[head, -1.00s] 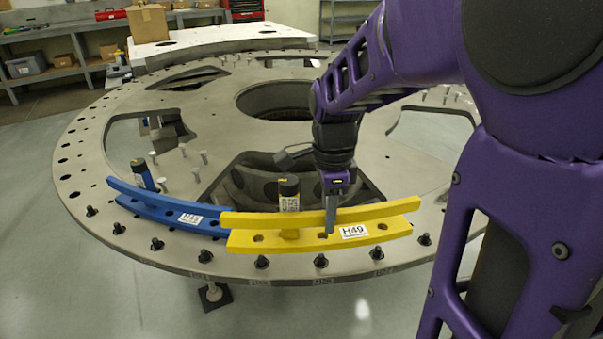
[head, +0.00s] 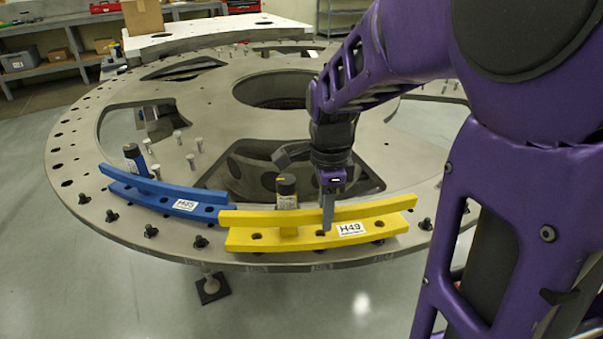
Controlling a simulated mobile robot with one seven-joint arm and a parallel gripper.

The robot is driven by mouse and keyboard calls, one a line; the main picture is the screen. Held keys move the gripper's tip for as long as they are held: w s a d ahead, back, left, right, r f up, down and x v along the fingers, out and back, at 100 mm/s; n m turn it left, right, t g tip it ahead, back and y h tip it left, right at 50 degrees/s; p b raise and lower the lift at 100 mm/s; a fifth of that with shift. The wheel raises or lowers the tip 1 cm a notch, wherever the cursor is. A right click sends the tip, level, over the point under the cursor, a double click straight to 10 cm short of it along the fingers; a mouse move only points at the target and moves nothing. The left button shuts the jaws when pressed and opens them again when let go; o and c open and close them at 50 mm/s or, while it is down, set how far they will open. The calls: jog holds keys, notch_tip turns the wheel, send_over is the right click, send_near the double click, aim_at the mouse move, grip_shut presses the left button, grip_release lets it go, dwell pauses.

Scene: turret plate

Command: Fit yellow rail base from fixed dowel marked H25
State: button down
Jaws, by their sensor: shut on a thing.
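The yellow rail base (head: 285,243) is a curved two-tier piece with a white label reading H49. It is over the near rim of the round grey turret plate (head: 110,232). Whether it rests on the plate or hovers just above cannot be told. My gripper (head: 328,212) points down and is shut on the yellow rail's upright upper strip, right of its middle. A black-topped cylinder (head: 287,188) stands behind the rail's left half. No marking H25 can be read; small marks along the rim are too blurred.
A blue rail (head: 150,192) with a white label sits on the plate, its right end close to the yellow rail's left end. Black dowels (head: 200,241) line the rim. Large cutouts and several light pegs (head: 190,160) lie inward. Shelves stand at the back left.

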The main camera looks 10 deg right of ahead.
aim_at(324, 239)
jog(key=shift+f+b, duration=0.8)
jog(key=shift+f, duration=0.6)
jog(key=shift+s+f, duration=0.1)
jog(key=shift+f, duration=0.2)
jog(key=c, duration=0.6)
grip_release()
jog(key=shift+r, duration=0.1)
jog(key=shift+r+p, duration=5.2)
jog(key=shift+r, duration=3.5)
